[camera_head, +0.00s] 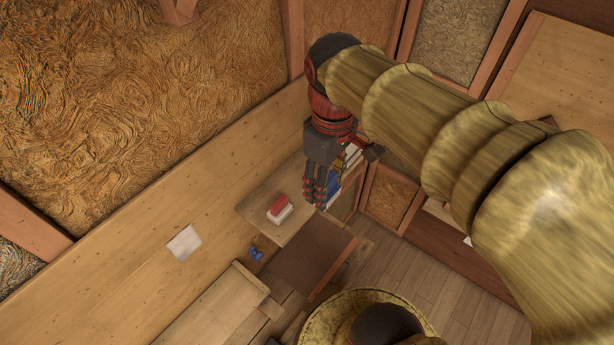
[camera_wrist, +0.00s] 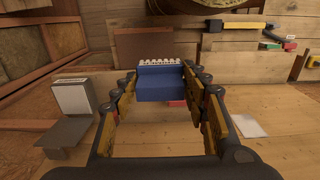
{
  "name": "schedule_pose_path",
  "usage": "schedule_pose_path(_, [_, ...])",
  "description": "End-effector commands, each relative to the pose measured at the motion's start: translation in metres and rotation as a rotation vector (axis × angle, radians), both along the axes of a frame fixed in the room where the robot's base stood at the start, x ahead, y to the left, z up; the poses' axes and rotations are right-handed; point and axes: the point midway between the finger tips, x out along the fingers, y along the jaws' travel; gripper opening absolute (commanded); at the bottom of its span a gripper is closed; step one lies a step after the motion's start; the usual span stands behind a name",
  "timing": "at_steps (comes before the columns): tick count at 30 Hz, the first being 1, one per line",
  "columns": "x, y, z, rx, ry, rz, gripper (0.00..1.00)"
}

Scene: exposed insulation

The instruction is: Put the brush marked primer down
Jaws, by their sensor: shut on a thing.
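My gripper (camera_head: 318,185) hangs pointing down near the back of the room in the head view. In the wrist view its two fingers (camera_wrist: 160,84) are closed on the sides of a blue block-like thing (camera_wrist: 161,88) with a row of white tufts along its far edge. I take this to be the brush, held between the fingertips. No primer marking is readable on it. In the head view a little blue and yellow shows beside the fingers, but I cannot tell which thing it belongs to.
A red and white block (camera_head: 280,210) lies on a light wooden surface (camera_head: 258,208) below left of my gripper. A brown board (camera_head: 312,254) lies nearer. A small blue thing (camera_head: 256,253) and a white sheet (camera_head: 184,242) are to the left. The wrist view shows a white-and-grey thing (camera_wrist: 72,98) at left.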

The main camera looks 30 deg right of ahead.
Motion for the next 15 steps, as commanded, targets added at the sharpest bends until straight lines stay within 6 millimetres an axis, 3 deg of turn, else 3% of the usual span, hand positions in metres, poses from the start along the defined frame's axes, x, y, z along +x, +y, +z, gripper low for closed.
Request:
schedule_pose_path(7, [0.009,-0.003,-0.004,0.001,0.004,0.0,0.25])
schedule_pose_path(15, [0.063,-0.02,-0.029,0.001,0.006,-0.001,0.25])
